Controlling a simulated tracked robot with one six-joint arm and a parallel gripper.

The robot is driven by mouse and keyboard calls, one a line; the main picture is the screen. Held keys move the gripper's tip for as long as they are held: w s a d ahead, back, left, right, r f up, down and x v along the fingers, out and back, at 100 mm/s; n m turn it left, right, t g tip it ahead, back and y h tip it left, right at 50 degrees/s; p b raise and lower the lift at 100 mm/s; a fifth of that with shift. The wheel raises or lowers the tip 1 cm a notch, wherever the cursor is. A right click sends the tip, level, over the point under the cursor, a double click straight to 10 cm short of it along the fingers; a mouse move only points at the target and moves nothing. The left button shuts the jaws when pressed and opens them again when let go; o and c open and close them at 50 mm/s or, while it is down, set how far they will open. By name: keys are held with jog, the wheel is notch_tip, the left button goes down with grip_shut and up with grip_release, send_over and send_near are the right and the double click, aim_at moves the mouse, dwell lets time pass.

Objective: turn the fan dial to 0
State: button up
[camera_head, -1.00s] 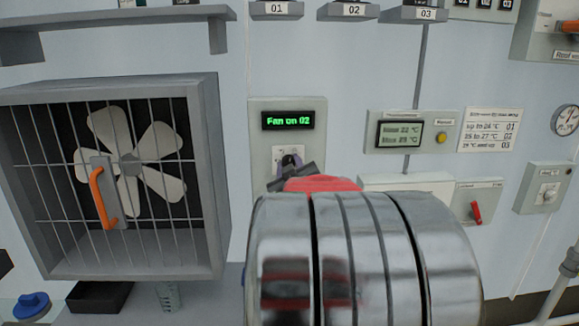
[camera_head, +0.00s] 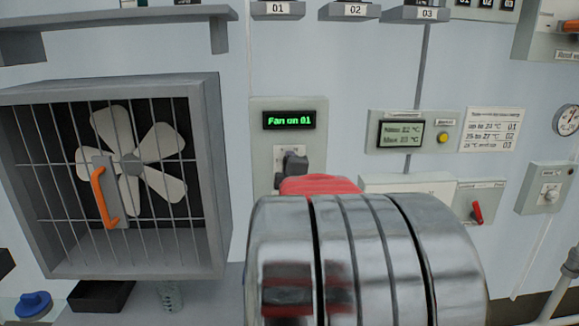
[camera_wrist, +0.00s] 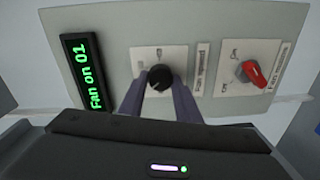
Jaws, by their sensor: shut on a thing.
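The fan dial is a black round knob (camera_wrist: 159,77) on a white plate, seen in the wrist view. My gripper (camera_wrist: 158,88) is shut on it, one finger on each side. In the head view my gripper (camera_head: 291,163) reaches the panel and hides the dial. The green display (camera_head: 289,120) above the dial reads "Fan on 01". It also shows in the wrist view (camera_wrist: 87,75), turned on its side. The fan (camera_head: 131,160) stands behind a cage of bars at the left.
A red switch (camera_wrist: 252,73) sits on the same panel beside the dial. A fan cage with an orange handle (camera_head: 103,197) stands left. A temperature display (camera_head: 401,134), a yellow button (camera_head: 443,138) and another red switch (camera_head: 477,212) are to the right.

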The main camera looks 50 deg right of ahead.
jog(key=shift+w+a+f+n, duration=0.1)
jog(key=shift+f+n, duration=0.1)
jog(key=shift+n, duration=2.15)
jog(key=shift+w+a+f+n, duration=0.1)
jog(key=shift+f+n, duration=0.1)
jog(key=shift+n, duration=2.15)
jog(key=shift+s, duration=0.1)
jog(key=o, duration=1.1)
jog(key=shift+d+r, duration=0.1)
jog(key=shift+c, duration=0.2)
